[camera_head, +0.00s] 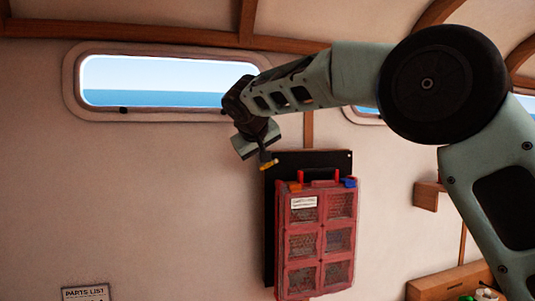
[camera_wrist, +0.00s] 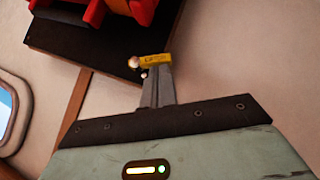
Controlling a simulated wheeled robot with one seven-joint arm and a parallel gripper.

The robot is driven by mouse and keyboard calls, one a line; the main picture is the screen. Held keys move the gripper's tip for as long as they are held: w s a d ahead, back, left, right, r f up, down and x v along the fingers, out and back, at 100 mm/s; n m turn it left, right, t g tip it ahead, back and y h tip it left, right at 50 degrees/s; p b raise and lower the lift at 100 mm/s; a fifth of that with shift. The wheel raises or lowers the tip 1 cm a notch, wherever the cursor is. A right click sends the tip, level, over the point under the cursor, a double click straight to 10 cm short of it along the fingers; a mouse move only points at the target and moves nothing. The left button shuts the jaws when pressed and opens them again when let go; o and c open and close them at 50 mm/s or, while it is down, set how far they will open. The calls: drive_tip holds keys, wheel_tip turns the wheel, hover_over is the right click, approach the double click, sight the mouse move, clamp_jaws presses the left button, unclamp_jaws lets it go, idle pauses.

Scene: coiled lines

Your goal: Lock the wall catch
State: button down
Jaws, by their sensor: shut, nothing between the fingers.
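My gripper (camera_head: 265,158) is shut and empty, pointing down by the upper left corner of a black wall board (camera_head: 271,225). In the wrist view its closed fingers (camera_wrist: 157,74) have a small yellow piece (camera_wrist: 154,59) with unreadable marks at their tips. I cannot tell if the fingers touch it. A red compartment case (camera_head: 321,238) hangs on the board. I cannot tell which piece is the wall catch.
A window (camera_head: 150,82) is in the wall behind my wrist. A small wooden shelf (camera_head: 427,195) and a wooden ledge (camera_head: 445,284) stand to the right. A parts list sign (camera_head: 86,292) is low on the left.

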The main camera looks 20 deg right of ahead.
sight(261, 170)
drive_tip(key=f+n+h+b, duration=0.1)
drive_tip(key=h+b, duration=0.1)
drive_tip(key=f+n+t+h+b, duration=0.1)
drive_tip(key=f+h+b, duration=0.1)
drive_tip(key=b, duration=0.1)
drive_tip(key=shift+a+n+b, duration=0.2)
drive_tip(key=shift+n+b, duration=0.1)
drive_tip(key=shift+n, duration=0.1)
drive_tip(key=n+h+b, duration=0.1)
drive_tip(key=b, duration=0.1)
drive_tip(key=f+t+h+b, duration=0.1)
drive_tip(key=b, duration=0.1)
drive_tip(key=shift+d+f+n+b, duration=0.2)
drive_tip(key=shift+f+n+b, duration=0.1)
drive_tip(key=shift+n+b, duration=0.1)
drive_tip(key=shift+d+r+h, duration=0.1)
drive_tip(key=shift+r+h, duration=0.05)
drive_tip(key=shift+h, duration=0.15)
drive_tip(key=shift+r, duration=0.3)
